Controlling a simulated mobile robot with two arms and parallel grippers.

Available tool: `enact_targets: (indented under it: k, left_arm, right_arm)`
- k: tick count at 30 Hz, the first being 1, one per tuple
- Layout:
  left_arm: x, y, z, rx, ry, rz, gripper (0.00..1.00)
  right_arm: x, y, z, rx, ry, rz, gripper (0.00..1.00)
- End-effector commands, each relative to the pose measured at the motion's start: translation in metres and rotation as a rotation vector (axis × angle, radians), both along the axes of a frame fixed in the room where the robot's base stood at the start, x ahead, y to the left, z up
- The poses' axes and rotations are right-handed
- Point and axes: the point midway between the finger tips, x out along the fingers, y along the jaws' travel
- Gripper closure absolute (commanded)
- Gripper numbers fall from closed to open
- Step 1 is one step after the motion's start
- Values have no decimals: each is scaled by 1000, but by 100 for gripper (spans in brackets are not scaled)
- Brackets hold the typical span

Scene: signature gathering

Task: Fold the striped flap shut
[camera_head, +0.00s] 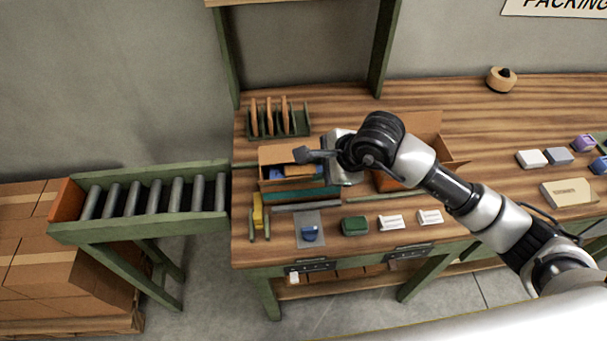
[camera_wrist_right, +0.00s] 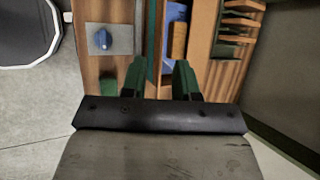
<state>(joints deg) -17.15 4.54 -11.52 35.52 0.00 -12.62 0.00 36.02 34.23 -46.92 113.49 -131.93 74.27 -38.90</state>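An open cardboard box (camera_head: 268,156) stands on the left part of the wooden bench, with blue and tan items inside. Its teal front side (camera_head: 300,196) faces the bench's front edge; no stripes can be made out on any flap. In the wrist view the box's wall (camera_wrist_right: 217,25) and the blue item (camera_wrist_right: 175,15) show beyond the fingers. My right gripper (camera_head: 310,155) is over the box's right part. In the wrist view its two green fingertips (camera_wrist_right: 160,72) are apart, with the dark teal edge in line between them; contact cannot be told. My left gripper is out of view.
A rack with upright brown pieces (camera_head: 279,133) stands behind the box. A second open carton (camera_head: 425,122) is partly hidden behind my right arm. A grey sheet with a blue item (camera_head: 309,224), a green block (camera_head: 355,225) and white cards (camera_head: 390,222) lie in front. A roller conveyor (camera_head: 145,171) adjoins at left.

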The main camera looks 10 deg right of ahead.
Motion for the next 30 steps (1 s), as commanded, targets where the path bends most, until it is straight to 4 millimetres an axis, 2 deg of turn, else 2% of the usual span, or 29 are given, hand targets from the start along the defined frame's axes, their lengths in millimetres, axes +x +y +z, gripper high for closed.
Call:
enact_targets:
  k: [2, 5, 21, 30]
  left_arm:
    - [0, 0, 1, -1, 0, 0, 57]
    - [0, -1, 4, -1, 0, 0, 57]
    - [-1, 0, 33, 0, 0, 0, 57]
    - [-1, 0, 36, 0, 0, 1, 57]
  right_arm:
    - [4, -8, 0, -54, -16, -4, 70]
    - [7, -8, -4, -73, -18, -5, 70]
    - [40, 26, -75, -65, -15, -6, 70]
    - [46, 32, -90, -65, -17, -5, 70]
